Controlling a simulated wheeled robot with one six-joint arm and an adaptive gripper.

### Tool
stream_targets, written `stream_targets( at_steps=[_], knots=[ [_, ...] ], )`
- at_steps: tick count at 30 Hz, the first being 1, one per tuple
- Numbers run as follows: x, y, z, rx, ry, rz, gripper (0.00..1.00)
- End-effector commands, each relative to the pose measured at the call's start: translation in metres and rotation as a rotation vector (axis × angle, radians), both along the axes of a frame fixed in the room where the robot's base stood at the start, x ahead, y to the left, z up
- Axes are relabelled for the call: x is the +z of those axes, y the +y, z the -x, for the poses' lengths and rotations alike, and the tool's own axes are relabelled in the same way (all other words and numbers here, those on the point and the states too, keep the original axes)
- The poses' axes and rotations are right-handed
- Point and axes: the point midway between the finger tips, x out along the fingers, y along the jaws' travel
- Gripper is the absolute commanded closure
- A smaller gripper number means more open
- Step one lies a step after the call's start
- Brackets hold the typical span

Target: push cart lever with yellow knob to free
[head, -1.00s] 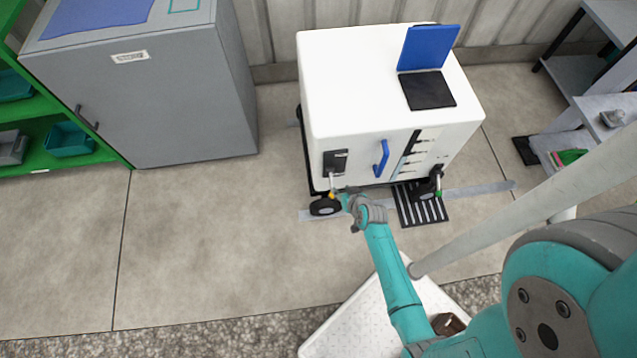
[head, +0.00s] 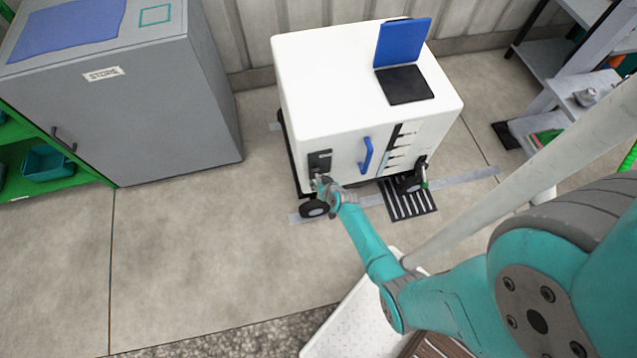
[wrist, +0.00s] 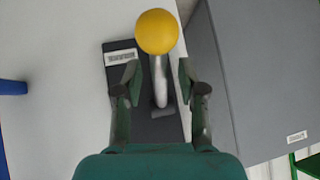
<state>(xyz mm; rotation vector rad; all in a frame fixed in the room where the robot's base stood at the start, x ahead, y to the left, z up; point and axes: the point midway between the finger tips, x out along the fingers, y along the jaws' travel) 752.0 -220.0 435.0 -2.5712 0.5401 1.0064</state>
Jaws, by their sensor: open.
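The white cart (head: 335,75) stands ahead, with a black lever plate (head: 319,161) low on the left of its front. In the wrist view the plate (wrist: 118,85) carries a pale label too blurred to read. A grey lever stem (wrist: 158,72) rises from it to a round yellow knob (wrist: 157,31). My gripper (wrist: 158,78) is open, one finger on each side of the stem, with no clear contact. In the head view my gripper (head: 322,184) is at the plate and hides the knob and most of the lever.
A blue handle (head: 366,155) and a second lever with a green tip (head: 424,182) are on the cart front. A black striped floor grate (head: 408,200) lies below. A grey cabinet (head: 130,110) stands left, shelving (head: 590,90) right. Floor between cabinet and cart is clear.

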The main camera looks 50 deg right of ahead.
Motion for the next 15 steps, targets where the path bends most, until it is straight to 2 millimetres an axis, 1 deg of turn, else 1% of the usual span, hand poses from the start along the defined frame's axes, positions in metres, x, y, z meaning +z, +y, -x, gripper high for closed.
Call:
stream_targets(
  at_steps=[11,12,14,15],
  knots=[
    [-0.0024,-0.0007,-0.0023,0.001,0.000,0.001,0.60],
    [-0.0024,-0.0007,-0.0023,0.001,0.000,0.001,0.70],
    [-0.0024,-0.0007,-0.0023,0.001,0.000,0.001,0.85],
    [-0.0024,-0.0007,-0.0023,0.001,0.000,0.001,0.95]
  ],
)
